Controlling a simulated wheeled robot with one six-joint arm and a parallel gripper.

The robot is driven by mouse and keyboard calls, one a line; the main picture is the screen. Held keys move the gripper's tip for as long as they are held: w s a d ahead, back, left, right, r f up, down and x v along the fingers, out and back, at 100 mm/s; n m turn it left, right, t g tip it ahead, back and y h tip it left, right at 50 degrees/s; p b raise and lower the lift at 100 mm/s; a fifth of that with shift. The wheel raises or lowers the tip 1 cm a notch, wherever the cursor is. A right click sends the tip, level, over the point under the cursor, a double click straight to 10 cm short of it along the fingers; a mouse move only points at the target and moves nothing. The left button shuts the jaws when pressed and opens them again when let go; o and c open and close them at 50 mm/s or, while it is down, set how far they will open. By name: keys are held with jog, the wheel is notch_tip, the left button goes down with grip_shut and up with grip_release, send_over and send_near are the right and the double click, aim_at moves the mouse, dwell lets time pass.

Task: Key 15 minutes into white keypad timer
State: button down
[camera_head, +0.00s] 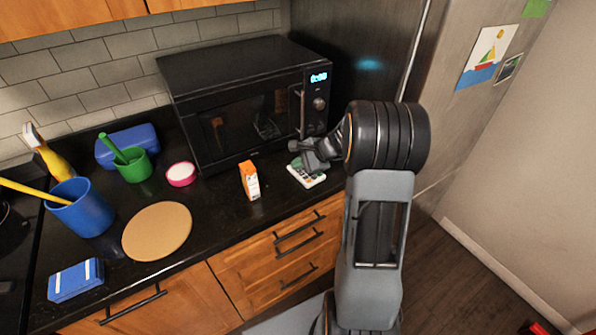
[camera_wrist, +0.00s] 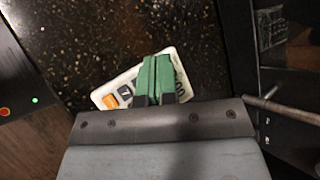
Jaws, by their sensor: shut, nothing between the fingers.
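The white keypad timer (camera_head: 314,181) lies on the black counter in front of the microwave, near the counter's front edge. In the wrist view the timer (camera_wrist: 108,97) shows an orange key and a few dark keys at its left side. My gripper (camera_head: 296,163) is over the timer in the head view, its green fingertips pointing down. In the wrist view the green fingers (camera_wrist: 157,75) are together and empty, and they cover the middle of the timer. I cannot tell whether the fingertips touch a key. The timer's display is not readable.
A black microwave (camera_head: 245,95) with a lit clock stands behind the timer. An orange carton (camera_head: 249,181) stands left of it. Further left are a pink-rimmed bowl (camera_head: 180,174), a round board (camera_head: 157,231), a green cup (camera_head: 134,166) and a blue cup (camera_head: 82,210). A fridge is at right.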

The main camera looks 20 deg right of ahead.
aim_at(299, 171)
jog(key=shift+f+b, duration=0.35)
dwell(0.3)
jog(key=shift+r, duration=0.2)
jog(key=shift+r+p, duration=0.55)
jog(key=shift+r, duration=0.05)
jog(key=shift+r, duration=0.15)
jog(key=shift+r+p, duration=1.8)
jog(key=shift+r, duration=0.55)
dwell(0.5)
